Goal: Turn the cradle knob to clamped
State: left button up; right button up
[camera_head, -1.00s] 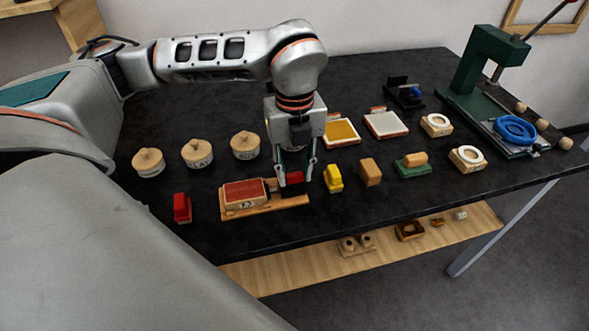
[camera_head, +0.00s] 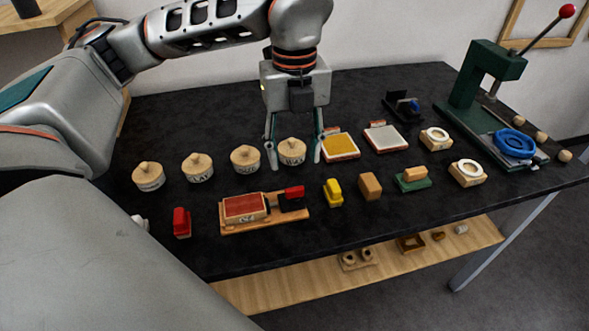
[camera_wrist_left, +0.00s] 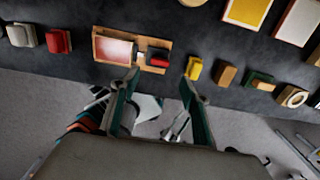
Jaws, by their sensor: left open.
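The cradle is a wooden board (camera_head: 233,228) with a red-topped block (camera_head: 245,206) and a dark fitting with a red knob (camera_head: 294,192) at its right end. In the left wrist view the cradle (camera_wrist_left: 104,34) and red knob (camera_wrist_left: 158,60) lie beyond the fingertips. My left gripper (camera_head: 294,160) is open and empty, above and behind the cradle, apart from the knob. Its fingers frame a round wooden lidded pot (camera_head: 292,150) in the head view; I cannot tell whether they touch it. In the left wrist view my gripper (camera_wrist_left: 160,83) has its fingers wide apart. My right gripper is not in view.
More lidded pots (camera_head: 197,166) stand left of the gripper. A red block (camera_head: 181,222) is left of the cradle, and a yellow block (camera_head: 332,192) right of it. A green press (camera_head: 482,75) stands at the far right. The table's front strip is clear.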

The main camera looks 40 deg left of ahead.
pick_arm(q)
jog(key=shift+r, duration=1.3)
